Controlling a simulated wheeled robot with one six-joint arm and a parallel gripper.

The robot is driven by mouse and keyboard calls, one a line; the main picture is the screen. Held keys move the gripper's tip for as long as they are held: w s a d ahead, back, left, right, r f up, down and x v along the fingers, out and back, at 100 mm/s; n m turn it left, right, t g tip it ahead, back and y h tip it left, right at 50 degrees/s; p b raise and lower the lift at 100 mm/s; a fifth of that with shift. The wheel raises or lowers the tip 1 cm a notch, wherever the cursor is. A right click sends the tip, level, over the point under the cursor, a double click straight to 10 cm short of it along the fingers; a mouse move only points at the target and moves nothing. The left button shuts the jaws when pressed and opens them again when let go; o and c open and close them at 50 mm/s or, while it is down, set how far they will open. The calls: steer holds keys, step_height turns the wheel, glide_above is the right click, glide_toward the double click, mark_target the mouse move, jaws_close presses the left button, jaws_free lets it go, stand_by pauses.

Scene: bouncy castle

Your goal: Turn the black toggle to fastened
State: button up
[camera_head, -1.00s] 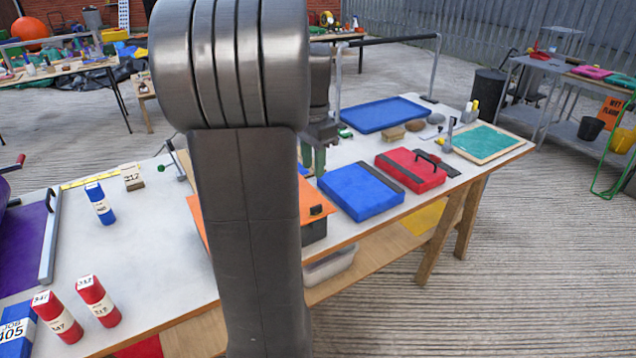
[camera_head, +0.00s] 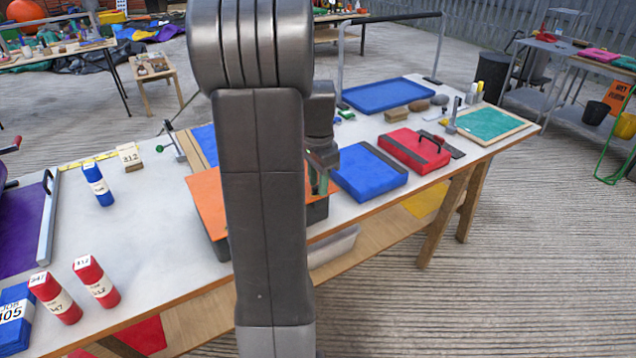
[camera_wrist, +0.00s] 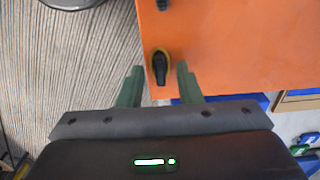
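The black toggle (camera_wrist: 160,68) shows in the wrist view on a round yellow base, near the corner of an orange panel (camera_wrist: 235,45). Its handle points down in the picture, toward my gripper. My gripper (camera_wrist: 160,88) is open, with one green finger on each side of the toggle's lower end; I cannot tell whether either touches it. In the head view my arm hides the toggle and part of the orange panel (camera_head: 208,200), which lies on a dark box on the table. My gripper (camera_head: 318,182) is partly hidden there beside the panel.
A blue case (camera_head: 368,172) and a red case (camera_head: 415,150) with a black handle lie to the right. A blue tray (camera_head: 388,95) is behind them. Table (camera_head: 160,240) is clear between.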

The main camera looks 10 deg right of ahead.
steer(key=shift+f, duration=0.25)
jaws_close()
